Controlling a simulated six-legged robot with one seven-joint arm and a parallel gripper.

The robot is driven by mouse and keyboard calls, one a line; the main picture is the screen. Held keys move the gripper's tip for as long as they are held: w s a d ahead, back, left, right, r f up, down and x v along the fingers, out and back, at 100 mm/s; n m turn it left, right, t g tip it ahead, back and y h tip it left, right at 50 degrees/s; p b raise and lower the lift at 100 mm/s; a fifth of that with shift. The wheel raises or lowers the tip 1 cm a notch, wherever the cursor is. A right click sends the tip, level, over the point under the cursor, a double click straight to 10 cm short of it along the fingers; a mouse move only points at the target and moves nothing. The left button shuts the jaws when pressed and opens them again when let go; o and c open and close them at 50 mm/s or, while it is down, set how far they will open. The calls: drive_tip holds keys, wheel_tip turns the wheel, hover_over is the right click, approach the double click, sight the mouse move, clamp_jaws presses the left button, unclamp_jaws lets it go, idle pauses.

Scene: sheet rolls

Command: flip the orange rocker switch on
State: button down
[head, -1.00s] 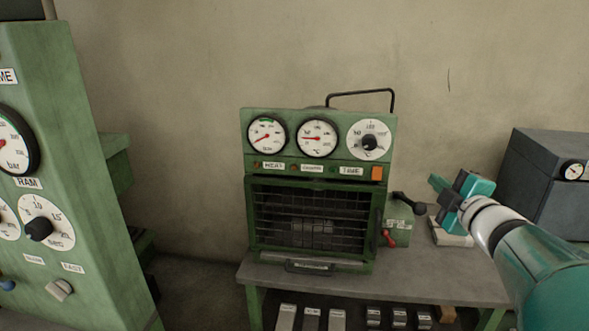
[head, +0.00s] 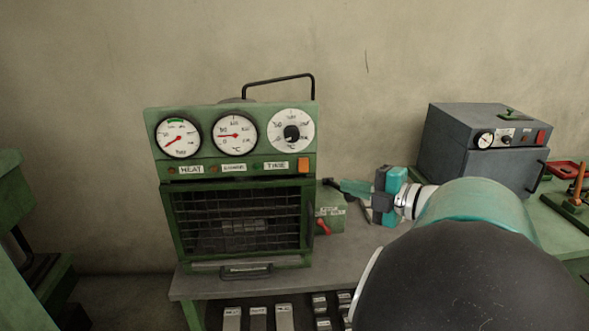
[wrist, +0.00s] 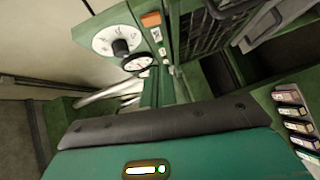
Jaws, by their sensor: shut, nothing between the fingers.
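The orange rocker switch (head: 303,165) sits at the right end of the label row on the green oven (head: 311,180), below the dial. It also shows in the wrist view (wrist: 151,19), at the top, beside the white dial (wrist: 116,40). Whether it is on or off is too small to tell. My gripper (head: 345,187) is shut and empty, to the right of the switch and slightly lower in the head view, apart from it. In the wrist view the fingers are hidden behind the teal gripper body.
A red lever (head: 322,227) on a small green box stands right of the oven. A grey oven (head: 470,140) is at the back right. A black handle (head: 280,80) rises above the green oven. Labelled metal blocks (head: 258,318) lie below the table (head: 345,255).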

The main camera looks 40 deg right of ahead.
approach(300, 169)
drive_tip(key=w+a, duration=0.2)
drive_tip(key=a, duration=0.1)
drive_tip(key=w, duration=0.1)
drive_tip(key=w+d, duration=0.1)
drive_tip(key=w+f, duration=0.1)
drive_tip(key=shift+w+d, duration=0.4)
idle(0.3)
